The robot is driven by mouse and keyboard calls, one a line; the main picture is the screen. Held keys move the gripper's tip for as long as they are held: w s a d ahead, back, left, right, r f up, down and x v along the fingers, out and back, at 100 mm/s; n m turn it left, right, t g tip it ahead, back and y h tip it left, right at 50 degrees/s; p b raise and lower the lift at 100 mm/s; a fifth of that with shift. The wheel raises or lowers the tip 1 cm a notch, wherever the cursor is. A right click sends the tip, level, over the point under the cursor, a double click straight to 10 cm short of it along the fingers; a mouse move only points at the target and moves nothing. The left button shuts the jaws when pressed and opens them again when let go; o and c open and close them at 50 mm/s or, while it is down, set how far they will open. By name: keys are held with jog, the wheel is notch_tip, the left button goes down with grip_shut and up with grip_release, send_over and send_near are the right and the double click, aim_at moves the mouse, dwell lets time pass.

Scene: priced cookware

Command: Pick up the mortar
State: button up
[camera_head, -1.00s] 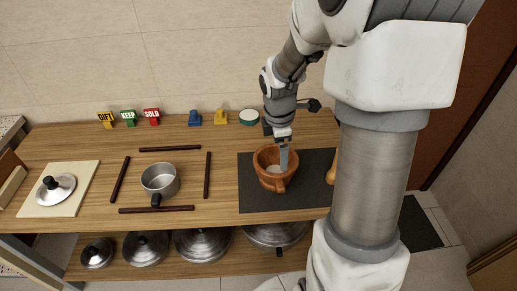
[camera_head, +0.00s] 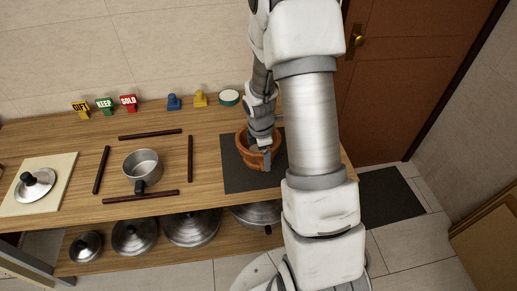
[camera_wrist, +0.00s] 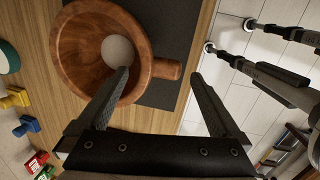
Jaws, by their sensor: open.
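The mortar (camera_head: 241,143) is a reddish-brown wooden bowl on a dark mat (camera_head: 236,178) at the right end of the wooden table; my arm partly hides it. In the wrist view the mortar (camera_wrist: 76,72) shows its open mouth and a short, stubby handle (camera_wrist: 166,69). A pale round patch (camera_wrist: 117,50) shows inside the bowl; I cannot tell what it is. My gripper (camera_wrist: 160,76) is open, one finger overlapping the bowl's mouth and the other outside it, with the handle between them in the picture. In the head view my gripper (camera_head: 265,153) is at the mortar. Contact is unclear.
A small pot (camera_head: 142,163) stands among dark wooden bars left of the mat. A lid (camera_head: 35,185) lies on a pale board. Coloured signs (camera_head: 104,106) and a green-rimmed round item (camera_head: 229,97) line the back edge. Lids fill the lower shelf (camera_head: 150,258).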

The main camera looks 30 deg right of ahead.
aim_at(260, 153)
jog(key=shift+w+d+f, duration=0.15)
jog(key=shift+f, duration=0.8)
jog(key=shift+w+d+f, duration=0.1)
jog(key=shift+d+f, duration=0.05)
jog(key=shift+f, duration=0.8)
jog(key=shift+w+r, duration=0.1)
grip_shut()
